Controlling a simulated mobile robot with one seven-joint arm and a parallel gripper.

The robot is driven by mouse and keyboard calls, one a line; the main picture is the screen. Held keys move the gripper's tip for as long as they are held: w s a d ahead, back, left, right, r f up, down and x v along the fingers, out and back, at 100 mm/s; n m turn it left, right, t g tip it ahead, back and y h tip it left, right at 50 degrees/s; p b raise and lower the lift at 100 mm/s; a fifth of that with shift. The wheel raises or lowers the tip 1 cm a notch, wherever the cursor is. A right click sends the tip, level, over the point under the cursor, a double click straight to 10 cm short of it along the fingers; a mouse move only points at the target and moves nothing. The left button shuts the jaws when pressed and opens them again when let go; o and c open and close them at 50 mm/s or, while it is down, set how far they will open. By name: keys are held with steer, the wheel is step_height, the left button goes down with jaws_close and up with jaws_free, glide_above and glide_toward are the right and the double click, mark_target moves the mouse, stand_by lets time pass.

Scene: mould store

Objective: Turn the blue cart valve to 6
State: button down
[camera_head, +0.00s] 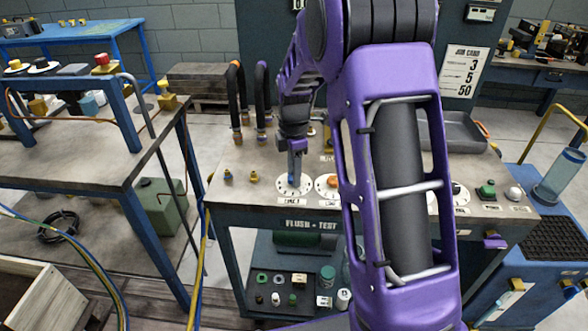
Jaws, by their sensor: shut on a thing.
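The flush and test cart (240,207) stands in front of me. At its left front is a white round dial (283,187) with a blue valve handle (294,176) on it. My gripper (296,162) points down over this dial and is shut on the blue handle. The fingertips and part of the handle hide each other. The dial's numbers are too small to read, so I cannot tell the setting.
A dial with an orange handle (329,183) sits close to the right. My purple arm hides much of the cart's middle. A green button (487,189) and a white knob (514,193) are at the cart's right. Hoses (236,95) stand behind the dial. A job card (464,72) hangs behind.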

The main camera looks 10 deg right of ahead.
steer(key=m+p, duration=0.1)
steer(key=m, duration=0.6)
steer(key=shift+r+p, duration=0.1)
steer(key=shift+p, duration=0.3)
steer(key=m, duration=0.4)
steer(key=shift+p, duration=0.4)
steer(key=m, duration=0.4)
steer(key=shift+m+p, duration=0.3)
steer(key=shift+p, duration=0.1)
steer(key=m, duration=0.4)
steer(key=shift+m+p, duration=0.3)
steer(key=shift+p, duration=0.1)
steer(key=m+p, duration=0.1)
steer(key=m, duration=0.2)
steer(key=shift+m, duration=0.3)
steer(key=m+p, duration=0.1)
steer(key=m, duration=0.3)
steer(key=shift+m+p, duration=0.6)
steer(key=shift+m, duration=1.3)
